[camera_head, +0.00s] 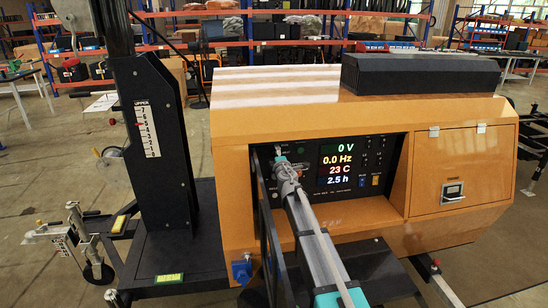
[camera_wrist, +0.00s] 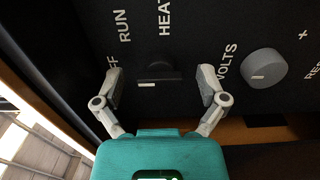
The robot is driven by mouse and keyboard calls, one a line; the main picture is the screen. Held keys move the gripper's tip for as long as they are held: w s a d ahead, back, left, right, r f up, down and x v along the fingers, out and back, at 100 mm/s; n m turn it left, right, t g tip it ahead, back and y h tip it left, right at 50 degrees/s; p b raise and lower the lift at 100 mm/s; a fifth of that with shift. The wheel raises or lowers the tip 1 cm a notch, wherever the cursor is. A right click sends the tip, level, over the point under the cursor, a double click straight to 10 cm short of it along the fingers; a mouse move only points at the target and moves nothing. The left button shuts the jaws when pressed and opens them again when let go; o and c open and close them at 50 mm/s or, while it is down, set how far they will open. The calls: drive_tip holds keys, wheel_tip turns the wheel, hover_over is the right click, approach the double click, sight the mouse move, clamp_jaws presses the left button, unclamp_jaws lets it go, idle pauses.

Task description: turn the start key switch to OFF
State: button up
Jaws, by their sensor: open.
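The start key switch (camera_wrist: 158,70) is a dark knob on the black control panel, in the middle of the wrist view. The labels RUN, HEAT and a partly hidden one ending in FF stand around it. Which label it points at is hard to tell. My gripper (camera_wrist: 162,86) is open, with one grey finger on each side of the switch. A gap shows between each finger and the switch. In the head view my gripper (camera_head: 281,162) is at the left part of the panel (camera_head: 390,150), and the switch is hidden behind it.
A grey round knob (camera_wrist: 265,68) beside the VOLTS label sits right of my gripper. The panel display (camera_head: 337,165) reads 0 V, 0.0 Hz, 23 C and 2.5 h. The panel is recessed in an orange housing (camera_head: 237,170). A black mast (camera_head: 150,150) stands at left.

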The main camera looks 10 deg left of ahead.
drive_tip(key=shift+s, duration=0.1)
drive_tip(key=v, duration=1.2)
drive_tip(key=shift+d, duration=0.1)
drive_tip(key=s+d+f+m+g+h, duration=0.2)
drive_tip(key=s+d+f+m+h, duration=0.1)
drive_tip(key=d+m, duration=0.3)
drive_tip(key=s+d+f+m+g+h, duration=0.3)
drive_tip(key=d+m+h, duration=0.1)
drive_tip(key=d, duration=0.4)
drive_tip(key=s+d+f+m+g+h, duration=0.25)
drive_tip(key=d+m, duration=0.25)
drive_tip(key=d, duration=0.3)
drive_tip(key=s+f+m+g+y, duration=0.2)
drive_tip(key=s+f+m+g, duration=0.1)
drive_tip(key=s, duration=0.7)
drive_tip(key=s+f+m+g+y+p, duration=0.1)
drive_tip(key=s+f+m+g+y, duration=0.1)
drive_tip(key=s+f+g, duration=0.4)
drive_tip(key=s+m+g, duration=0.1)
drive_tip(key=s, duration=0.4)
drive_tip(key=shift+s+d, duration=0.2)
drive_tip(key=shift+y, duration=0.25)
